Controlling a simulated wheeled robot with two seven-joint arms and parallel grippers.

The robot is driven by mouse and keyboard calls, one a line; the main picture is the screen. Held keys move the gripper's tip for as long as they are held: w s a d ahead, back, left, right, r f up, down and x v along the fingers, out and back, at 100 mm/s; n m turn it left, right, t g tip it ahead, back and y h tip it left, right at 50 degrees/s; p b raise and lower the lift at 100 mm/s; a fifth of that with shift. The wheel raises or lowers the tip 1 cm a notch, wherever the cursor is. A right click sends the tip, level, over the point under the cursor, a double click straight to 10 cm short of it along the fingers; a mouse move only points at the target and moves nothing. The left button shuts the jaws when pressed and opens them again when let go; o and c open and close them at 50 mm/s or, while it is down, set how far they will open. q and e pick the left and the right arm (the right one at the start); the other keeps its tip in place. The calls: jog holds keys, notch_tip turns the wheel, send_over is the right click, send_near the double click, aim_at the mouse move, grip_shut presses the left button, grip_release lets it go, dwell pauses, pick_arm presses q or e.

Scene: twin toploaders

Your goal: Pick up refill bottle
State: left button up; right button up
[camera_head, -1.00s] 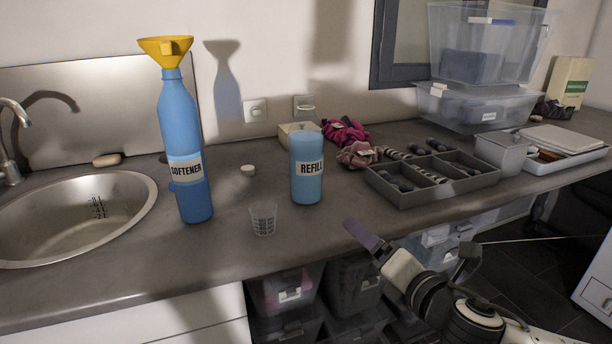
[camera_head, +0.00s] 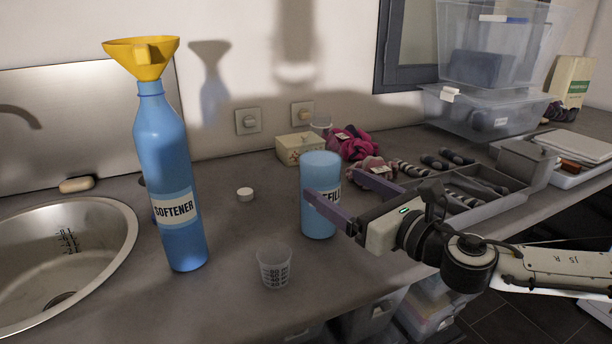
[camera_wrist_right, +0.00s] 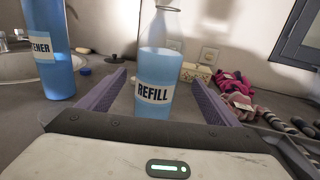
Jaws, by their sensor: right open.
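The refill bottle (camera_head: 320,222) is a light blue, upright container with a "REFILL" label, standing on the counter. My right gripper (camera_head: 350,200) is open beside it; one purple finger crosses in front of the label and the other is to its right. In the right wrist view the bottle (camera_wrist_right: 154,85) stands ahead, between the two spread fingers of the gripper (camera_wrist_right: 155,88). The upper part of the bottle looks clear in that view. I cannot see the jaws touching it. My left gripper is not in view.
A tall blue softener bottle (camera_head: 168,165) with a yellow funnel (camera_head: 143,57) stands left. A clear measuring cup (camera_head: 274,268) and a white cap (camera_head: 245,194) are near the refill bottle. A grey divided tray (camera_head: 480,213) is right, and a sink (camera_head: 100,225) is left.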

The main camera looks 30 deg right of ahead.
aim_at(335, 182)
jog(key=shift+w+r, duration=0.15)
jog(key=shift+w, duration=0.3)
jog(key=shift+w+r+p, duration=0.15)
jog(key=shift+w+p, duration=0.1)
jog(key=shift+p, duration=0.1)
jog(key=shift+w+a+r, duration=0.1)
jog(key=shift+w+a, duration=0.05)
jog(key=shift+w, duration=0.1)
jog(key=shift+w+a+p, duration=0.15)
jog(key=shift+w+p, duration=0.35)
jog(key=shift+w, duration=0.4)
jog(key=shift+w+a+f, duration=0.1)
jog(key=shift+w+f, duration=0.1)
jog(key=shift+w, duration=0.3)
jog(key=w, duration=0.2)
jog(key=w+a+p, duration=0.1)
jog(key=w, duration=0.2)
jog(key=shift+w, duration=0.1)
jog(key=c, duration=1.5)
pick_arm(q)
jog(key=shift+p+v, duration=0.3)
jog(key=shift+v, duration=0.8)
pick_arm(e)
jog(key=shift+r, duration=0.25)
jog(key=c, duration=0.4)
